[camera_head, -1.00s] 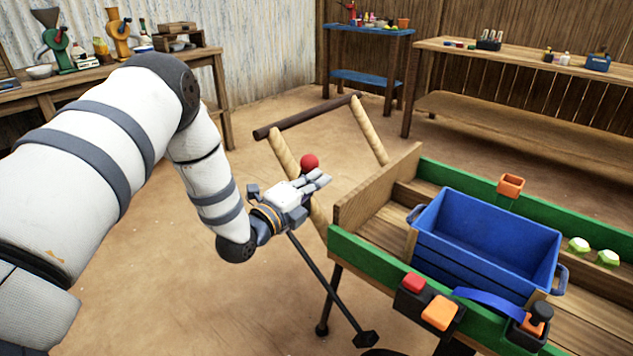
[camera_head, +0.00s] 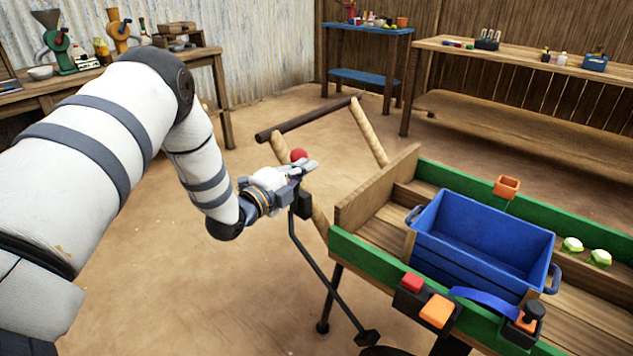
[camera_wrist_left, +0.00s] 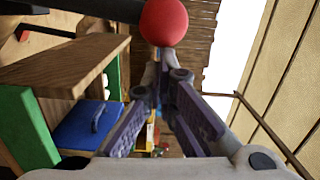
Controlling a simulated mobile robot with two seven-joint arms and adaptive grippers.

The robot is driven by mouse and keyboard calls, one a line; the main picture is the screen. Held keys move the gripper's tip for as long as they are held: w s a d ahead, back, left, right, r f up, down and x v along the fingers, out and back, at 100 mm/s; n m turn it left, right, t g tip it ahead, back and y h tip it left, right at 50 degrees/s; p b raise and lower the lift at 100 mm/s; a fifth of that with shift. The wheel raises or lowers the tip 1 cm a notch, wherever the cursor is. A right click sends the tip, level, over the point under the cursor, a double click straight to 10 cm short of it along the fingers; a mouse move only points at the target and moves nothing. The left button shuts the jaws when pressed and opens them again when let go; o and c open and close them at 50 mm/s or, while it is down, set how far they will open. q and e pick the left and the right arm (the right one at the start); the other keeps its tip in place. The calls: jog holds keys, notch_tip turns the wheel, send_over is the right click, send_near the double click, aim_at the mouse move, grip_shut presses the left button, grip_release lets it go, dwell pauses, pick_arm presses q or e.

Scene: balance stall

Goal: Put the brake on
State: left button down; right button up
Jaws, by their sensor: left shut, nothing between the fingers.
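The brake lever's red ball knob (camera_head: 299,156) shows just behind my left gripper (camera_head: 308,168) in the head view. A thin black rod (camera_head: 330,287) runs from below the gripper down to a dark foot beside the cart. In the left wrist view the red knob (camera_wrist_left: 164,22) sits at the top, just beyond the converged fingertips of my left gripper (camera_wrist_left: 166,65). The fingers are shut with nothing between them. I cannot tell whether they touch the knob. The lever's upper part is partly hidden by the gripper. My right gripper is not in view.
The wooden cart with green sides (camera_head: 378,266) stands at right, holding a blue crate (camera_head: 480,275). Its handle (camera_head: 305,118) rises behind my gripper. Red and orange blocks (camera_head: 437,311) sit on its near side. Bare floor lies left of the cart.

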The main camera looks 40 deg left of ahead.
pick_arm(q)
jog(key=a+r+n, duration=0.1)
jog(key=a+n, duration=0.3)
jog(key=a, duration=0.6)
jog(key=shift+w+r, duration=0.15)
jog(key=shift+w, duration=0.25)
jog(key=shift+r, duration=0.1)
